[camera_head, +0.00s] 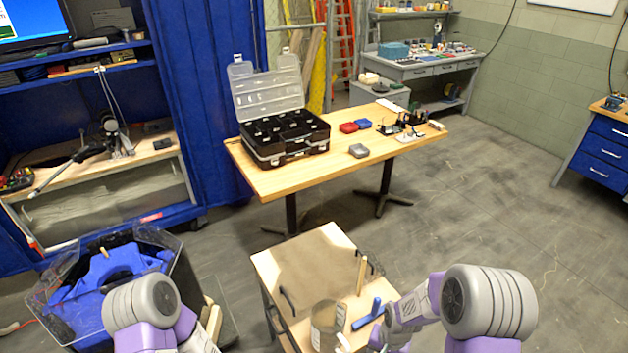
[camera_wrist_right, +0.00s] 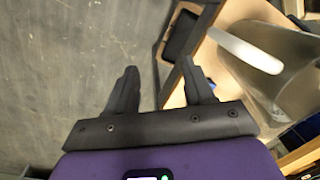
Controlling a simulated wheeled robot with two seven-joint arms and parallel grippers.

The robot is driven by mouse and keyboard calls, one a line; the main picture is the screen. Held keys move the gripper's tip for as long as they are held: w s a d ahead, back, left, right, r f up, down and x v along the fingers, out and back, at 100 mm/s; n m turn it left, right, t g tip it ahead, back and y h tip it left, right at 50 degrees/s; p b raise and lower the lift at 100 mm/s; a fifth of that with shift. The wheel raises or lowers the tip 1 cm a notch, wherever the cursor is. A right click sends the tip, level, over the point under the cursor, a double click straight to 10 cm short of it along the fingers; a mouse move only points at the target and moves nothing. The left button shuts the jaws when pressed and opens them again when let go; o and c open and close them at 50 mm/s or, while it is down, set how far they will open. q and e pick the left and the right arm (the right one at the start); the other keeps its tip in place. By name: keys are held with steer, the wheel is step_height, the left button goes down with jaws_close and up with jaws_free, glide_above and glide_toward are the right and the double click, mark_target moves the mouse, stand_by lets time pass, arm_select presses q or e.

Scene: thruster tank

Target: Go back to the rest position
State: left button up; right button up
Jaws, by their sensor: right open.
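My right gripper (camera_wrist_right: 159,75) shows in the right wrist view with its two dark fingers apart and nothing between them. It is over the edge of the small wooden-topped cart (camera_head: 293,262), with grey floor beyond its left finger. In the head view my right arm (camera_head: 402,312) is bent at the cart's right side, and I cannot make out its fingers there. My left arm (camera_head: 152,305) shows at the bottom left of the head view, but its gripper is not in view.
A clear container (camera_head: 327,322) and a blue-handled tool (camera_head: 367,314) are on the cart, close to my right arm. A black bin (camera_head: 180,285) with blue contents stands left. The table (camera_head: 270,182) behind holds an open black case (camera_head: 285,133). Floor at right is clear.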

steer(key=s+a+f+n+y+b, duration=0.1)
steer(key=s+a+f+n+y, duration=0.1)
steer(key=s+a+f, duration=0.6)
steer(key=s+f+y, duration=0.1)
steer(key=s+f, duration=0.1)
steer(key=s, duration=0.2)
steer(key=shift+f+n+t, duration=0.2)
steer(key=shift+n+t, duration=0.1)
